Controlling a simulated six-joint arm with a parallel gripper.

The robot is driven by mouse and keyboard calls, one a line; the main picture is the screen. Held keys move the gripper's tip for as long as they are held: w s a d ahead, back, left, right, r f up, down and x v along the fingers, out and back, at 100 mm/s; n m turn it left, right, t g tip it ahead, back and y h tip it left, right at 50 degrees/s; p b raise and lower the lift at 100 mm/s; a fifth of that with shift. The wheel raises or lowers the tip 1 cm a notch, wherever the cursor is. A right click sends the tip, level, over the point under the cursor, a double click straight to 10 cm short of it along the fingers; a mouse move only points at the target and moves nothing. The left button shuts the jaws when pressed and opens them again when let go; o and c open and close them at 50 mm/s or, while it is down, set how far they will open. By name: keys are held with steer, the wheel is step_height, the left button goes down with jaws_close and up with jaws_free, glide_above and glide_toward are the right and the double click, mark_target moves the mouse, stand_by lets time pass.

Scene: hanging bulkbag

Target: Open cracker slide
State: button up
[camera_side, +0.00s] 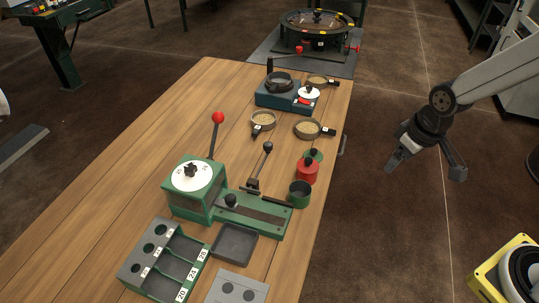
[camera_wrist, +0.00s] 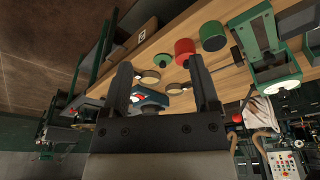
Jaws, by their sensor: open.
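A green bench device (camera_side: 188,200) with a white dial, a black knob and a red-balled lever stands on the wooden table in the side view. A long green bed (camera_side: 262,215) runs right from it, with a dark flat plate and small black knob (camera_side: 231,201) near the device. A black-balled lever rises behind the bed. No part is labelled as the cracker slide, and I cannot tell how far the plate is out. The green device also shows at upper right in the wrist view (camera_wrist: 270,50). My gripper (camera_side: 424,168) is open and empty, off the table's right side, apart from everything.
A red can (camera_side: 307,172) and green cups stand by the table's right edge. Behind are round pans (camera_side: 308,129) and a blue-grey device (camera_side: 283,95). In front are a dark tray (camera_side: 235,244) and numbered rack (camera_side: 165,262). The floor under my gripper is clear.

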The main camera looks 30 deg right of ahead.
steer(key=w+a+n+y, duration=0.1)
steer(key=w+a+n, duration=0.3)
steer(key=w+a, duration=0.35)
steer(key=n+g+y, duration=0.3)
steer(key=n, duration=0.9)
glide_toward(231, 197)
steer(key=f, duration=0.1)
steer(key=shift+s+a, duration=0.2)
steer(key=shift+f, duration=0.15)
steer(key=shift+x, duration=3.8)
steer(key=shift+w, duration=0.1)
jaws_close()
